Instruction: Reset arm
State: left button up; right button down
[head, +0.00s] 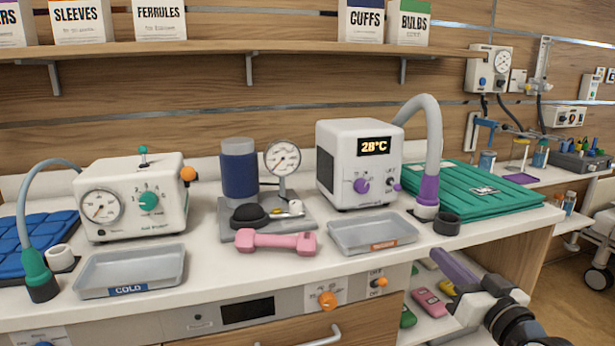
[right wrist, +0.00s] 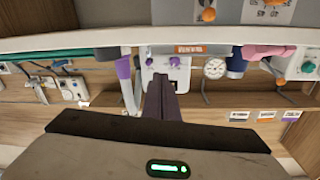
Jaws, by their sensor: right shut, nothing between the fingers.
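My right arm comes in at the lower right of the head view. Its gripper (head: 440,257) has dark purple fingers closed together, with nothing between them. It is in front of the counter's right part, by the open shelf below the top, and apart from the things on the counter. In the right wrist view, which is upside down, the shut fingers (right wrist: 158,80) point toward the counter edge and the white heater unit. My left gripper is in neither view.
The white counter (head: 300,265) holds a COLD tray (head: 130,272), a second grey tray (head: 372,233), a pink dumbbell (head: 276,242), a white unit reading 28°C (head: 340,160), and green folded pads (head: 480,198). Small coloured items, including a pink one (head: 430,303), lie on the shelf near my right gripper.

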jog(key=s+a+f+g, duration=0.1)
jog(key=s+a+f, duration=0.1)
jog(key=s+f, duration=0.35)
jog(key=s+a+f+g+p, duration=0.1)
jog(key=s+a+f+g, duration=0.1)
jog(key=f, duration=0.6)
jog(key=s+a+f+g, duration=0.1)
jog(key=s+a+f, duration=0.15)
jog(key=f, duration=0.45)
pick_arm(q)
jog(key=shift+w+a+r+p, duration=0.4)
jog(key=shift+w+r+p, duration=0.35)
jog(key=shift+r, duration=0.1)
pick_arm(e)
jog(key=s+a+f+g, duration=0.1)
jog(key=s+f, duration=0.3)
jog(key=s, duration=0.3)
jog(key=s+a+f+n+g+h, duration=0.1)
jog(key=s+f, duration=0.3)
jog(key=s, duration=0.4)
jog(key=s+a+f+g, duration=0.2)
jog(key=s+f+g, duration=0.1)
jog(key=s+f, duration=0.2)
jog(key=shift+s+a+n+h, duration=0.2)
jog(key=shift+s+n+h, duration=0.15)
jog(key=shift+s, duration=0.8)
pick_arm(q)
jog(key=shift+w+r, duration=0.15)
